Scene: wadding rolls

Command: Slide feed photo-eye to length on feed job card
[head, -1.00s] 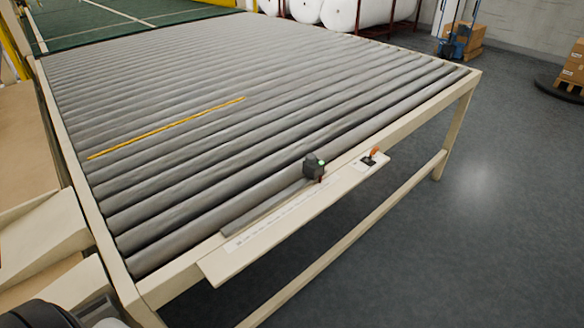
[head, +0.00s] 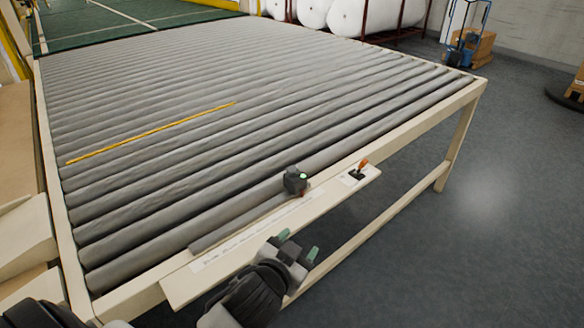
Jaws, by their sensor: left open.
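The photo-eye (head: 295,181) is a small dark block with a green light and a red mark low on its front. It sits on a grey rail (head: 235,224) along the conveyor's near edge, toward the rail's right end. A white scale strip (head: 240,240) runs along the cream ledge in front; its figures are too small to read. My left gripper (head: 298,246) is open and empty, with greenish fingertips, in front of the ledge and below the photo-eye, apart from it. No feed job card can be made out. My right gripper is not in view.
A small switch with an orange lever (head: 361,168) stands on the ledge, right of the photo-eye. The roller conveyor (head: 180,90) fills the middle, with a yellow strip (head: 150,133) across its rollers.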

